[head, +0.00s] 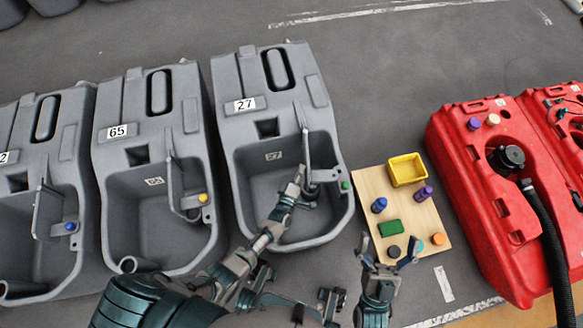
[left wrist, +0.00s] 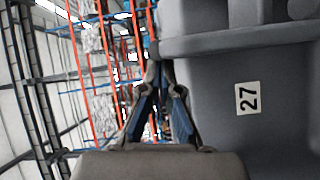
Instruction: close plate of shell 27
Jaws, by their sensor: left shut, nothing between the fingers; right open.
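Shell 27 (head: 233,135) is a grey tank with an open basin and a "27" label; its inner wall with the label also shows in the left wrist view (left wrist: 248,98). Its thin grey plate (head: 306,140) stands upright at the right side of the basin, open. My left gripper (head: 299,172) reaches into the basin from below, close to the plate's lower part; I cannot tell if they touch. In the left wrist view its fingers (left wrist: 155,68) meet with nothing between them. My right gripper (head: 387,243) is open and empty over the front of the wooden board.
Shell 65 (head: 112,165) stands left of shell 27, with its own plate upright. A green cap (head: 346,185) sits on shell 27's right rim. The wooden board (head: 369,183) to the right holds a yellow bin (head: 407,169) and several small parts. A red tank (head: 460,175) stands beyond it.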

